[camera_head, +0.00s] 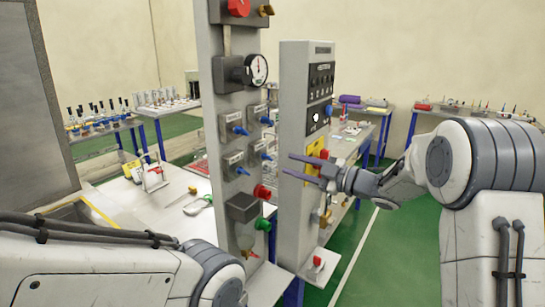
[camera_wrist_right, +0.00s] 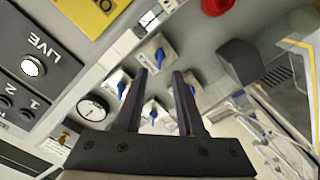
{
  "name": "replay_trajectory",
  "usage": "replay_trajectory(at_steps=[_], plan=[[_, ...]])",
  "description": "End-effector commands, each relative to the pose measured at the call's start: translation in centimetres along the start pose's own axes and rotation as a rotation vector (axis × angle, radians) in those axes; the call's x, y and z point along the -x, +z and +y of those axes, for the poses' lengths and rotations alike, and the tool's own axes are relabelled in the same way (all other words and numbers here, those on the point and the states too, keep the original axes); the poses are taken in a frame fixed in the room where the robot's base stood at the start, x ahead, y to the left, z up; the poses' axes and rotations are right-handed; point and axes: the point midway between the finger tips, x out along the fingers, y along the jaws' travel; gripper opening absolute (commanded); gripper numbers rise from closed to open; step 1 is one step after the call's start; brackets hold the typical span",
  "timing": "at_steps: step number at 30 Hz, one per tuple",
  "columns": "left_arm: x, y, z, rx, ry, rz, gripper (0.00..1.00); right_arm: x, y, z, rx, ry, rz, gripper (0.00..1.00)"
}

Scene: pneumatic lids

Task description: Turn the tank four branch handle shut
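The grey panel (camera_head: 212,95) carries several small valves with blue handles, such as the upper left handle (camera_head: 239,131), upper right handle (camera_head: 267,121), lower left handle (camera_head: 242,171) and lower right handle (camera_head: 266,156). Their labels are too small to read, so I cannot tell which is tank four. In the right wrist view, blue handles (camera_wrist_right: 160,58) and (camera_wrist_right: 122,89) show beyond the fingers, with another handle (camera_wrist_right: 153,115) between them. My right gripper (camera_head: 288,164) is open and empty, right of the valves and apart from them. My left gripper is out of view.
A pressure gauge (camera_head: 257,70) and a red knob (camera_head: 262,191) are on the same panel. A second grey post (camera_head: 292,110) with a dark control box (camera_head: 320,80) and yellow plate (camera_head: 315,158) stands close to my right gripper. Benches with bottles stand behind.

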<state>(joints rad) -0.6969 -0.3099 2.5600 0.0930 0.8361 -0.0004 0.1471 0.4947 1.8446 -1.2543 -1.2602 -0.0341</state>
Motion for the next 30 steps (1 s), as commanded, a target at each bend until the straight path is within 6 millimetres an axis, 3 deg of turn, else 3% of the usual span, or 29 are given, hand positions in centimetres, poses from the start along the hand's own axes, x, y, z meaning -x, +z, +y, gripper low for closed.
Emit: replay_trajectory(at_steps=[3, 10, 23, 26, 30], plan=[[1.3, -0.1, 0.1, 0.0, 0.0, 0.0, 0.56, -2.6, -0.3, 0.1, -0.002, -0.004, 0.002, 0.38], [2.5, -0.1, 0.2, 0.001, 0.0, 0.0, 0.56, -6.0, -0.1, 0.1, -0.001, -0.002, -0.001, 0.38], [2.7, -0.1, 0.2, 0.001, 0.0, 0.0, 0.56, -7.1, 0.0, 0.0, -0.001, 0.001, -0.002, 0.38], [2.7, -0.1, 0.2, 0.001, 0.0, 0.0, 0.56, -7.1, 0.0, 0.0, -0.001, 0.001, -0.002, 0.03], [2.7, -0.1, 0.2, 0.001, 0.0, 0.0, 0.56, -7.1, 0.0, 0.0, -0.001, 0.001, -0.002, 0.0]])
